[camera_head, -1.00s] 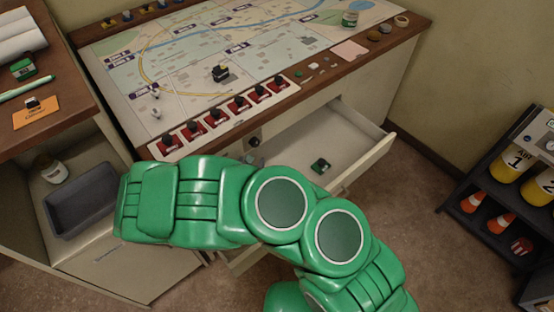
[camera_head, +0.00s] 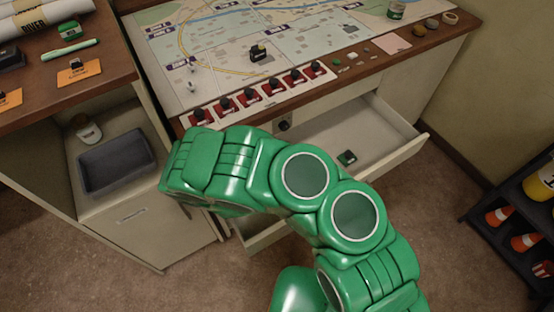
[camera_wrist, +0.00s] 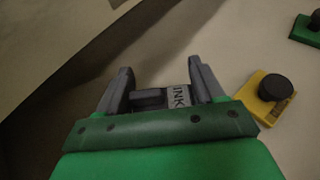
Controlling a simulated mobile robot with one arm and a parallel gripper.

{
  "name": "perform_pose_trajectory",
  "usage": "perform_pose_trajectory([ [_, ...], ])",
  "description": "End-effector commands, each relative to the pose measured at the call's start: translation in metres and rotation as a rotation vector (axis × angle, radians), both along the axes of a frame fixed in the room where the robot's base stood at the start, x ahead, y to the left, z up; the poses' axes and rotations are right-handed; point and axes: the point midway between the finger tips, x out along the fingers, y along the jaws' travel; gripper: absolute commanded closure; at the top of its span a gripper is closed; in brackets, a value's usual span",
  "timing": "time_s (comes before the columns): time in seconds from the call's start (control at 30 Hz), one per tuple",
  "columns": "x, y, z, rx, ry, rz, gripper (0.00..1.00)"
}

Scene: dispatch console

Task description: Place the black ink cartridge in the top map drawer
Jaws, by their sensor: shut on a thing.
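The open drawer (camera_head: 405,152) sits under the map table in the head view, its left part hidden behind my green arm. My gripper (camera_wrist: 160,76) shows in the wrist view, shut on the black ink cartridge (camera_wrist: 180,96), whose pale label reads INK. The cartridge lies between the grey fingers, above a pale surface that seems to be the drawer floor. In the head view my arm hides the gripper and cartridge.
A yellow block with a black round top (camera_wrist: 270,91) lies right of my gripper; a green item (camera_wrist: 306,31) lies farther right. A small dark green item (camera_head: 346,157) shows in the drawer. A grey bin (camera_head: 117,160) stands left. The map table (camera_head: 215,60) holds small things.

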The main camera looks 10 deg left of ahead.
Motion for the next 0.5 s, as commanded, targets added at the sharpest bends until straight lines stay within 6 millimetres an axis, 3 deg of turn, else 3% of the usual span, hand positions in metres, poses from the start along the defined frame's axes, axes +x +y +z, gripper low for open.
perform_pose_trajectory([
  [0.2, -0.001, 0.0, -0.019, 0.0, 0.001, 0.001, 0.63],
  [0.5, 0.0, 0.0, -0.019, 0.0, 0.0, 0.001, 0.63],
])
